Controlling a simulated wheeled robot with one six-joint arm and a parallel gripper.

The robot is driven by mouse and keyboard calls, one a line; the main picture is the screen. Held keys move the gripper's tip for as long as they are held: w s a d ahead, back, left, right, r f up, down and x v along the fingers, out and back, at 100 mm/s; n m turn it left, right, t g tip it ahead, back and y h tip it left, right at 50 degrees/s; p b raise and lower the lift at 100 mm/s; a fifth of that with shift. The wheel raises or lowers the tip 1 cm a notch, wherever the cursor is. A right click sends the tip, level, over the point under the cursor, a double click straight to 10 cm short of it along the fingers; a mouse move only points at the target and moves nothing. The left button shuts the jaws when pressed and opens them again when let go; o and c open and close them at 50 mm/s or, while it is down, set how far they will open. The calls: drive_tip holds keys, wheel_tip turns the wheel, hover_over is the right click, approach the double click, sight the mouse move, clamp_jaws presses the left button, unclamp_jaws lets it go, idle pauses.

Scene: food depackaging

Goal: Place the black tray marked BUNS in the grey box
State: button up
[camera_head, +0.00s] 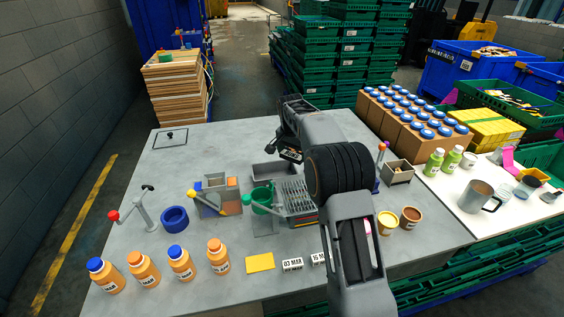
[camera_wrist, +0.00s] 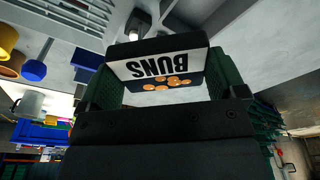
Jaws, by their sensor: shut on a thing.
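The black tray marked BUNS (camera_wrist: 193,56) is between the two dark green fingers of my gripper (camera_wrist: 163,84) in the wrist view. Its white label with black letters and pictures of buns faces the camera. My gripper is shut on the tray. In the head view the tray (camera_head: 290,154) shows small and dark below my gripper (camera_head: 288,144), partly hidden by my arm. An open grey box (camera_head: 265,173) sits on the table just below and left of the tray in the picture. My arm may hide its right end.
A green cup on a stand (camera_head: 262,197) and a grey rack (camera_head: 297,197) are close in front of the grey box. A grey-and-yellow fixture (camera_head: 215,197) and a blue ring (camera_head: 174,219) are to the left. The table's back left is mostly clear.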

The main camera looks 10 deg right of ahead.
drive_tip(key=w+a+f+p, duration=0.1)
drive_tip(key=f, duration=0.2)
drive_tip(key=w+f+p, duration=0.1)
drive_tip(key=f, duration=0.1)
drive_tip(key=w+a+f+p, duration=0.1)
drive_tip(key=w+f, duration=0.1)
drive_tip(key=f, duration=0.1)
drive_tip(key=shift+a+f, duration=0.35)
drive_tip(key=shift+f, duration=0.1)
drive_tip(key=shift+f+b, duration=0.55)
drive_tip(key=shift+f, duration=0.05)
drive_tip(key=o, duration=0.7)
drive_tip(key=shift+c, duration=0.2)
